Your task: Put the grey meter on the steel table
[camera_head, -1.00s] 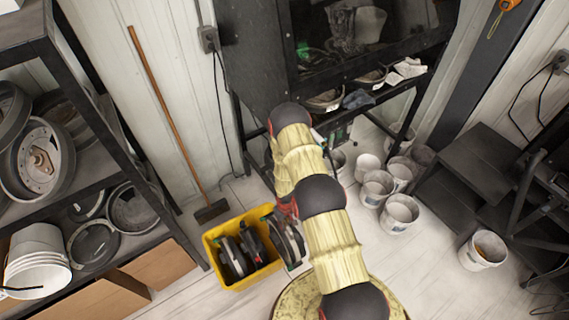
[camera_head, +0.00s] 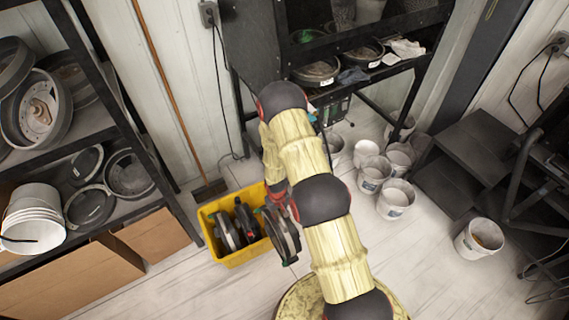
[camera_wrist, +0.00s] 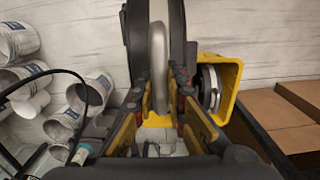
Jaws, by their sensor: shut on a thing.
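The held meter (camera_head: 284,238) is a dark round disc with a grey body, beside the right end of the yellow bin in the head view. In the wrist view the meter (camera_wrist: 158,45) stands edge-on between the fingers of my gripper (camera_wrist: 160,98), which is shut on it. In the head view my arm hides most of the gripper. More dark meters (camera_head: 238,222) sit in the yellow bin (camera_head: 232,259). The bin also shows behind the held meter in the wrist view (camera_wrist: 232,78). I cannot make out a steel table for certain in either view.
A black shelf rack (camera_head: 140,140) with round parts stands at left, cardboard boxes (camera_head: 155,238) below. A broom (camera_head: 165,85) leans on the wall. Several white buckets (camera_head: 395,199) stand at right near black steps (camera_head: 465,170). A dark cabinet stand (camera_head: 262,50) is behind my arm.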

